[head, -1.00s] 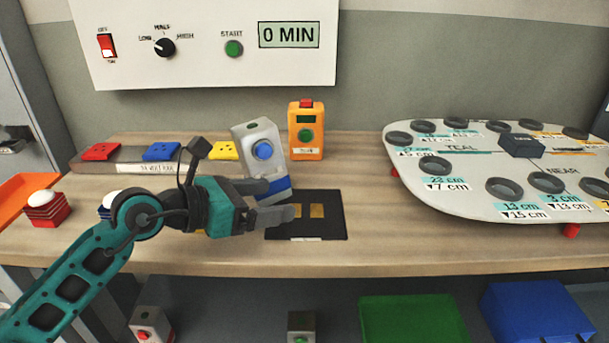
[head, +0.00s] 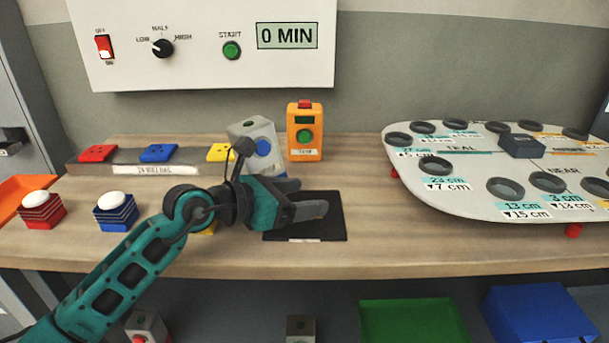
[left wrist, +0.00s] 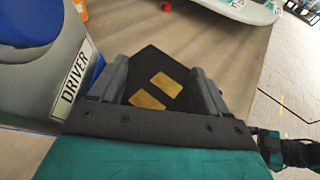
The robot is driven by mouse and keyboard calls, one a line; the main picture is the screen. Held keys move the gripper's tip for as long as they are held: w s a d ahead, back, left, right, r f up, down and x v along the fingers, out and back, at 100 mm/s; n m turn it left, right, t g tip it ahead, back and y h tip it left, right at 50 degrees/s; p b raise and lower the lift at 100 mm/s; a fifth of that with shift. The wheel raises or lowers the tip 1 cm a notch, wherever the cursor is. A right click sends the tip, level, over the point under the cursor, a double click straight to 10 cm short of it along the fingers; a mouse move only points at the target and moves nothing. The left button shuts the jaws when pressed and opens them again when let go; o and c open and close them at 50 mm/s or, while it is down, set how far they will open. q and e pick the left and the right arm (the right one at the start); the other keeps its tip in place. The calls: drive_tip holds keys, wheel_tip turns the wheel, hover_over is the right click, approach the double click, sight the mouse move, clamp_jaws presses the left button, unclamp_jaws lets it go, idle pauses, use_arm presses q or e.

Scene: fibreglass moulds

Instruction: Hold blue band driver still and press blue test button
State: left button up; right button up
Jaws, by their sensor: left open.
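The blue band driver (head: 240,132) is a grey box with a round blue button (head: 264,147) on its face and a blue band low down. It leans slightly in the head view, and my left gripper hides its lower part. In the left wrist view the driver (left wrist: 40,62), labelled DRIVER, stands left of the fingers, outside them. My left gripper (head: 306,199) is open and empty over the dark pad (head: 330,228). Two gold plates (left wrist: 156,92) on the pad show between its fingers.
An orange box (head: 305,120) with a green button stands behind the pad. Red (head: 42,210) and blue (head: 116,213) stacks with white domes stand at left. A white board with rings (head: 470,190) fills the right. Bench front right of the pad is clear.

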use_arm(q)
clamp_jaws()
idle(0.5)
drive_tip(key=shift+o, duration=1)
unclamp_jaws()
